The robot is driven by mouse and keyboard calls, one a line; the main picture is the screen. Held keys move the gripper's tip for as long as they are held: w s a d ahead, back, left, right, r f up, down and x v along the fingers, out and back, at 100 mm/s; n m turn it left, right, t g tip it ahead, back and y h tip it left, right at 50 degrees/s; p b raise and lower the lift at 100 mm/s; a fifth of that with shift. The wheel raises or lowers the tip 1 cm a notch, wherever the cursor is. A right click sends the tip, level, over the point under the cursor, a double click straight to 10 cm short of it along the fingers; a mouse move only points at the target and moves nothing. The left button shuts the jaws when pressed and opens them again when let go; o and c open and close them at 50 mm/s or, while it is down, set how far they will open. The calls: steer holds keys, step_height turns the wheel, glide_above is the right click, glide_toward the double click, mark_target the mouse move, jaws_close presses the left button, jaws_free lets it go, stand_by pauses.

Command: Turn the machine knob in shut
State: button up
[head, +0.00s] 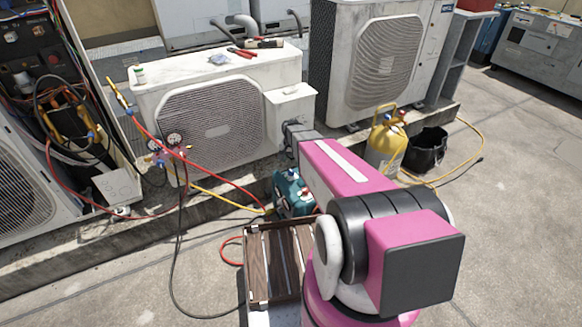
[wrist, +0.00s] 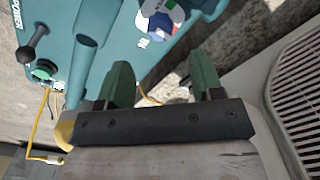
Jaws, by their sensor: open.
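A teal machine (head: 287,201) stands on the roof in front of the middle condenser; it fills the upper left of the wrist view (wrist: 110,52). Its face carries a white "IN" label (wrist: 143,43). Beside the label is a dial or knob (wrist: 158,12) with blue, green and red parts, cut by the top edge; its exact setting cannot be told. My gripper (wrist: 163,78) is open, its two green fingers apart with nothing between them. The knob lies beyond the fingertips, not touched. In the head view my arm hides the machine's right side.
Red and yellow hoses run from the gauges (head: 173,145) across the ground. A yellow cylinder (head: 386,145) and black bucket (head: 428,150) stand right. The condenser grille (wrist: 300,85) is close at the wrist view's right.

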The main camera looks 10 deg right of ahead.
steer(key=shift+r, duration=1.6)
